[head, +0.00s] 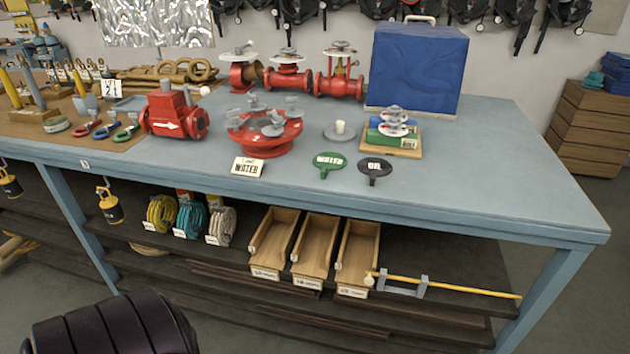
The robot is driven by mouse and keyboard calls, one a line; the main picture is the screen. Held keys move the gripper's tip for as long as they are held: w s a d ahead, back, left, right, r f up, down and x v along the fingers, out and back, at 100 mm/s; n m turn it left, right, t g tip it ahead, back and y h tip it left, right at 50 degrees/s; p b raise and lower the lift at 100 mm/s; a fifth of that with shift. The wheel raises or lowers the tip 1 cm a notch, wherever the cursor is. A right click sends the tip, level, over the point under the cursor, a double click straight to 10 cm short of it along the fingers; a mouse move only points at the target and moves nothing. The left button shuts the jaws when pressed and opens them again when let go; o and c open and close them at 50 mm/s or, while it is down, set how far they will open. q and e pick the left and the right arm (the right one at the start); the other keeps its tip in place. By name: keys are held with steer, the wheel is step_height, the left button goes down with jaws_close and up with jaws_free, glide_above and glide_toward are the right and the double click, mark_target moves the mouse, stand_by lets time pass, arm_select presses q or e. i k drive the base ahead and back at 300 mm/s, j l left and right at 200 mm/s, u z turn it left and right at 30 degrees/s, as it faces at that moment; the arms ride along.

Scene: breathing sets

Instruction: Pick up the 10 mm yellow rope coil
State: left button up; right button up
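A yellow rope coil (161,213) stands on the shelf under the blue-grey table, left of the middle, with a small white tag at its front that is too small to read. A teal rope coil (190,220) stands close on its right, and a pale beige coil (221,226) stands right of that. Neither of my grippers shows in the head view.
Three empty wooden bins (313,248) sit right of the coils, then a yellow rod on a grey holder (402,284). A black-and-yellow padlock-like weight (109,207) hangs left of the coils. The table's front edge (330,203) overhangs the shelf.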

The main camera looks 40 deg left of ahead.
mark_target(155, 223)
steer(key=u, duration=1.85)
